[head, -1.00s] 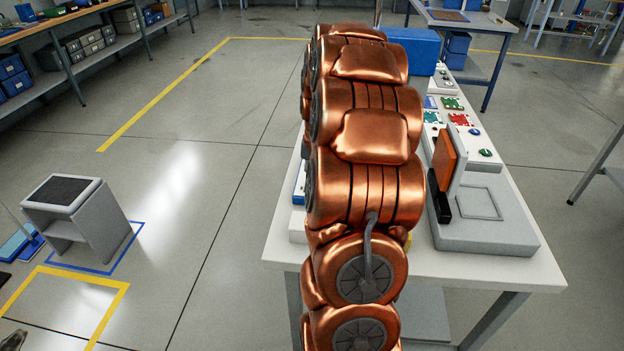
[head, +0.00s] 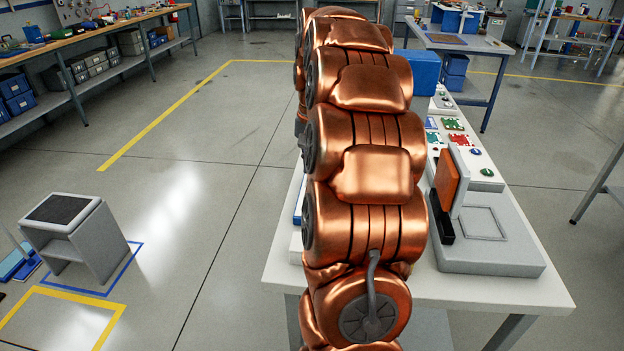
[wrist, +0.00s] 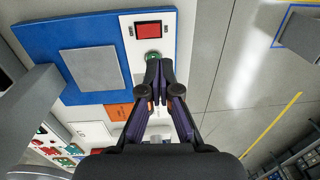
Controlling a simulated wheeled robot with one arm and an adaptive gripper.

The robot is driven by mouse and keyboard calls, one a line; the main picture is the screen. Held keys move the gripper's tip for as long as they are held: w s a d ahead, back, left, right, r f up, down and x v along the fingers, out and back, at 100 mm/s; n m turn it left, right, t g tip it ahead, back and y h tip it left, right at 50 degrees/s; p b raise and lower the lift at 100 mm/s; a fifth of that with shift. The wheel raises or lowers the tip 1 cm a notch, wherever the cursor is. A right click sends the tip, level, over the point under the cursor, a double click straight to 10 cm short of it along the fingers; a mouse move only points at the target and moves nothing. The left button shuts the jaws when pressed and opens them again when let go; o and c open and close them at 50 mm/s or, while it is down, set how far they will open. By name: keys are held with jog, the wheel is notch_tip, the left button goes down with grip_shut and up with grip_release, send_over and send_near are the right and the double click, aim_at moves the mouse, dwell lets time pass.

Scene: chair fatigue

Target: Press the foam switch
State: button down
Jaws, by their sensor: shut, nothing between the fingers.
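No label naming the foam switch is readable. In the wrist view a round green button (wrist: 153,58) sits on a white panel (wrist: 163,17), below a red rectangle in a dark frame (wrist: 148,30). My gripper (wrist: 160,72) is shut and empty, its fingertips just below the green button in the picture. I cannot tell whether they touch it. A blue board (wrist: 75,30) with a grey pad (wrist: 95,75) lies to the left. In the head view my arm hides the gripper and this panel.
The white table (head: 500,290) holds a grey fixture (head: 490,255) with an upright orange plate (head: 447,180), small circuit boards (head: 458,138) and a blue box (head: 421,70). A grey stool-like unit (head: 80,240) stands left on the floor. Open floor lies between.

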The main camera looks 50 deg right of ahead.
jog(key=shift+w+a+r, duration=0.1)
jog(key=shift+w+r, duration=0.1)
jog(key=shift+r, duration=1.25)
jog(key=s+a+n+g+p, duration=0.1)
jog(key=s+a+n, duration=0.2)
jog(key=a, duration=0.8)
jog(key=s+a+n+p, duration=0.1)
jog(key=s+a+n, duration=0.25)
jog(key=a, duration=0.75)
jog(key=s+a+f+n, duration=0.2)
jog(key=s+a, duration=0.3)
jog(key=s, duration=0.3)
jog(key=s+a+f+n+g+p, duration=0.1)
jog(key=s+a+f, duration=0.3)
jog(key=s, duration=0.5)
jog(key=shift+a+f+n, duration=0.35)
jog(key=shift+a+n, duration=0.4)
